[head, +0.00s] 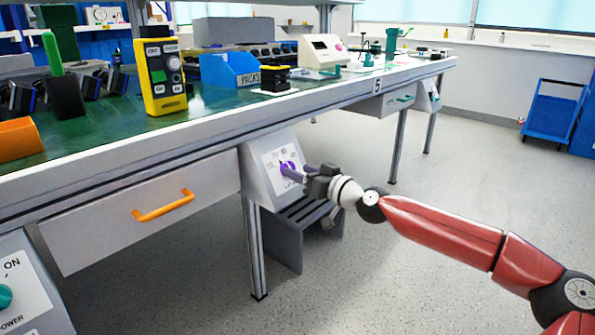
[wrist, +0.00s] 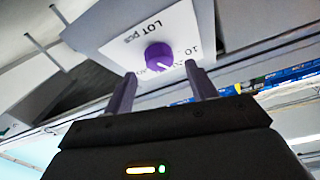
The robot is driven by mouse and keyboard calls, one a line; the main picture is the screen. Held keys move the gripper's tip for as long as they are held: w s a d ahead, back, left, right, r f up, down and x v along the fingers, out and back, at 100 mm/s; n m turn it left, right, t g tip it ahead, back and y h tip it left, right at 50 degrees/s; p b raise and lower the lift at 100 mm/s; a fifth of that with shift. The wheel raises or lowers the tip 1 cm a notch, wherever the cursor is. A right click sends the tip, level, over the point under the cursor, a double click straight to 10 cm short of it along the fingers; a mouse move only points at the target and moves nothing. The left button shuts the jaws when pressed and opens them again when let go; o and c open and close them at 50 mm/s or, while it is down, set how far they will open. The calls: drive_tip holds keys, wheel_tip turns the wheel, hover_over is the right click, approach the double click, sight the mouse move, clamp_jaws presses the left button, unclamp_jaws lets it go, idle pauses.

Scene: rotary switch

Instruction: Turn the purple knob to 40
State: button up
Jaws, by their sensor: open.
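The purple knob (wrist: 158,56) is on a white dial plate (wrist: 128,45), which appears turned over in the wrist view. The plate reads "LOT pcs", with a 10 at its right; the other numbers are partly hidden or too small to read. A pale pointer mark shows on the knob's lower side, but I cannot tell its exact reading. In the head view the knob (head: 286,167) is on a sloped grey box under the bench edge. My gripper (wrist: 160,70) is open, its two fingers on either side of the knob in the picture. I cannot tell whether they touch it.
The bench (head: 215,135) overhangs the switch box (head: 255,175). A drawer with an orange handle (head: 163,206) is to its left, and a dark slatted rack (head: 300,235) is below. Another box with a teal knob (head: 4,296) is at lower left.

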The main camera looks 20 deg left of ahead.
drive_tip(key=shift+x, duration=1.2)
drive_tip(key=c, duration=1)
